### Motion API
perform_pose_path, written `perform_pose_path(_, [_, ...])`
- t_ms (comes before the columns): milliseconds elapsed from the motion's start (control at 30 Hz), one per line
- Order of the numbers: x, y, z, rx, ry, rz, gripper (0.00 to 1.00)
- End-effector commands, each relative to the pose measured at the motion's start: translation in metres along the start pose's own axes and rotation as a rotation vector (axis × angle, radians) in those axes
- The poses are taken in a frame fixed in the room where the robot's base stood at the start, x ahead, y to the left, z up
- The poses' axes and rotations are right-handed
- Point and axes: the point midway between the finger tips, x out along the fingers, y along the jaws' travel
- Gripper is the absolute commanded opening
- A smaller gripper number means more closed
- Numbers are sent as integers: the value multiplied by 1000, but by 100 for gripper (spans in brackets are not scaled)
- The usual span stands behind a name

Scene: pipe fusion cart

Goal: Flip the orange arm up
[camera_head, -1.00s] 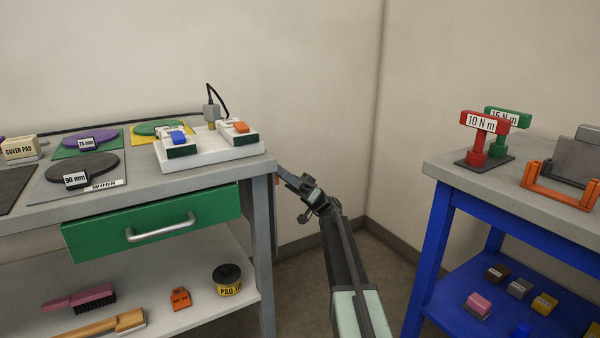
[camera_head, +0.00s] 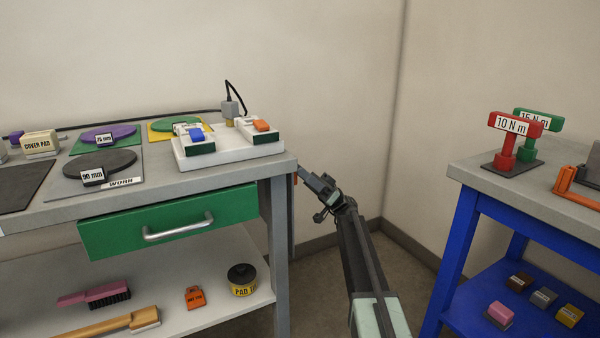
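A white block unit (camera_head: 230,148) stands on the grey cart's top at its right end. It carries a blue-topped piece (camera_head: 196,134) and an orange-topped piece (camera_head: 261,126), both lying low. A small orange bit (camera_head: 296,179) shows at the cart's right side, mostly hidden by my gripper. I cannot tell which of these orange parts is the arm. My gripper (camera_head: 304,175) is beside the cart's right edge, just below top level, pointing left. Its fingertips are small and dark, and their opening does not show. I cannot tell whether it touches the orange bit.
The grey cart (camera_head: 230,175) has a closed green drawer (camera_head: 170,222) with a metal handle. A blue bench (camera_head: 465,225) stands at right, carrying a red 10 N m tool (camera_head: 512,128) and an orange frame (camera_head: 572,190). Open floor lies between them.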

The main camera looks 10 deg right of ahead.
Motion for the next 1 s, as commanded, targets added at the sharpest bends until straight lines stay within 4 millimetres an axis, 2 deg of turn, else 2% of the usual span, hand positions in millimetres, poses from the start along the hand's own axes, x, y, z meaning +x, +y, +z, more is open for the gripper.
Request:
perform_pose_path(333, [-3,1,3,5,-2,-1,44])
perform_pose_path(467, [-21,2,5,4,-2,0,44])
perform_pose_path(733, [-73,2,6,4,-1,-1,44])
perform_pose_path(1000, [-76,1,2,5,-1,-2,44])
